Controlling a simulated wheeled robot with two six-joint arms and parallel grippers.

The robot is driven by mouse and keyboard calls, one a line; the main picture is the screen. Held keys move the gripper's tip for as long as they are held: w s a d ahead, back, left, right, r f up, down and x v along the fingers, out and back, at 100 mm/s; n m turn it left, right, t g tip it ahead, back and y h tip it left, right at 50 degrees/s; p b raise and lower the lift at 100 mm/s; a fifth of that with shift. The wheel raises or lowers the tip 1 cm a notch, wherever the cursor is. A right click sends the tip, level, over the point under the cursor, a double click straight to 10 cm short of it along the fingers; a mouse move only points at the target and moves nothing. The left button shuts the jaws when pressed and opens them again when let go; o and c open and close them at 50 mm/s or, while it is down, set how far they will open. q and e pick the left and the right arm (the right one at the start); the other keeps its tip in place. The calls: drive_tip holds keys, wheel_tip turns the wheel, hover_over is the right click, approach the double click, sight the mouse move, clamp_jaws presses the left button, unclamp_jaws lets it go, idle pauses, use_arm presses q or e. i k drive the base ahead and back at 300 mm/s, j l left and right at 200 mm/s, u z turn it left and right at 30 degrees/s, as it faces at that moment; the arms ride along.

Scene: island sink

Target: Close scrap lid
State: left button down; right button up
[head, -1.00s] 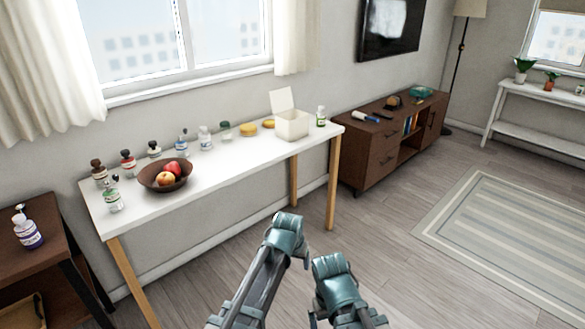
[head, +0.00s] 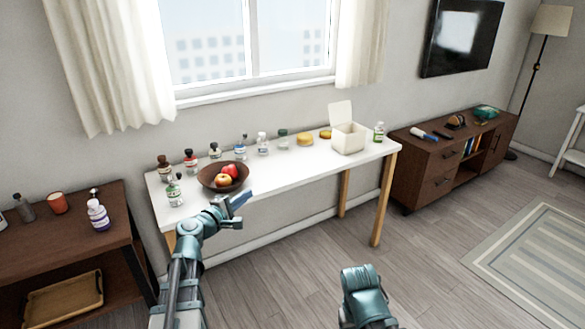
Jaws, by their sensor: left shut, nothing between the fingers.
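The scrap box (head: 348,138) is a small cream box near the right end of the white table, and its lid (head: 341,113) stands upright, open, at the back left. My left gripper (head: 246,205) is in front of the table's front edge, below the fruit bowl, well to the left of the box. It is shut and empty. My right arm shows only as a teal link at the bottom, and its fingers are not visible.
On the white table (head: 290,176) are a brown bowl (head: 208,180) of fruit, several bottles along the back and left, yellow sponges (head: 305,139), and a green-labelled bottle (head: 379,131) right of the box. A dark side table (head: 60,240) stands left, a brown cabinet (head: 425,180) right.

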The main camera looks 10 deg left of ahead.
sight(340, 112)
drive_tip(key=i, duration=0.65)
drive_tip(key=i+z, duration=0.15)
drive_tip(key=i, duration=0.45)
drive_tip(key=i+j, duration=0.2)
drive_tip(key=i, duration=0.4)
drive_tip(key=i+j+z, duration=0.15)
drive_tip(key=i, duration=0.5)
